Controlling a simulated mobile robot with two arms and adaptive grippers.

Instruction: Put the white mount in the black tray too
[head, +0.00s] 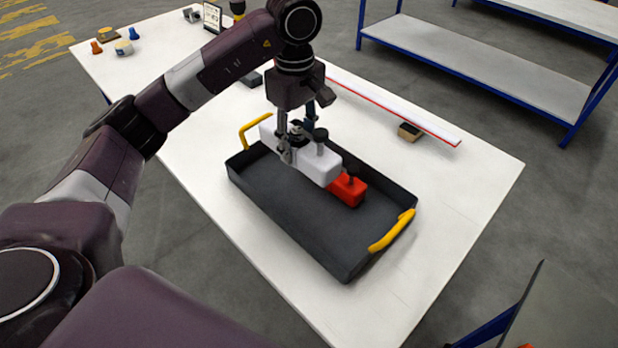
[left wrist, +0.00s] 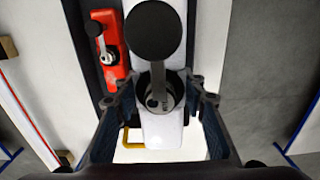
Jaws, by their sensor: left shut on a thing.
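The white mount (head: 322,168) is a long white block with dark knobs on top. My left gripper (head: 297,150) points down and is shut on its middle. The mount is over the far side of the black tray (head: 310,235), lengthwise along it; I cannot tell whether it touches the tray floor. A red mount (head: 347,190) with a dark knob lies in the tray, partly hidden behind the white one. In the left wrist view the white mount (left wrist: 158,128) lies between the fingers (left wrist: 158,105), beside the red mount (left wrist: 103,68). My right gripper is not in view.
The tray has yellow handles (head: 392,231) at both ends and sits on a white table (head: 470,185). A long white strip with a red edge (head: 395,108) and a small block (head: 409,132) lie behind it. The tray's near half is empty. Small parts stand at the far left.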

